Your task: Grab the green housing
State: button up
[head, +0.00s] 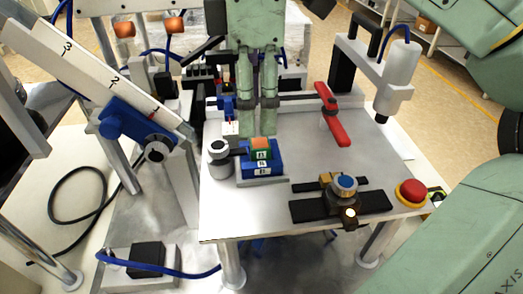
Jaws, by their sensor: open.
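The green housing (260,156) is a small green block with an orange top and a white label on its front. It sits upright in a blue holder (245,166) on the metal worktable. My gripper (258,132) comes down from the top middle with two pale green fingers. It is open, with a narrow gap between the fingers. The fingertips are just behind or above the housing in the picture. I cannot tell the exact distance, and I see no grip on the housing.
A grey cylinder (219,152) stands left of the holder. A red-handled clamp (334,118) is to the right. A black fixture with a blue-topped knob (345,183) and a red button (411,191) are in front and right. A sloped rail (95,75) rises at left.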

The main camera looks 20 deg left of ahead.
aim_at(252, 144)
jog(key=shift+w+a+f+p, duration=0.15)
jog(key=shift+f+p, duration=0.1)
jog(key=shift+f, duration=1.4)
jog(key=shift+w+a+f+p, duration=0.1)
jog(key=shift+a+f+p, duration=0.1)
jog(key=shift+f, duration=1.45)
jog(key=c, duration=1.1)
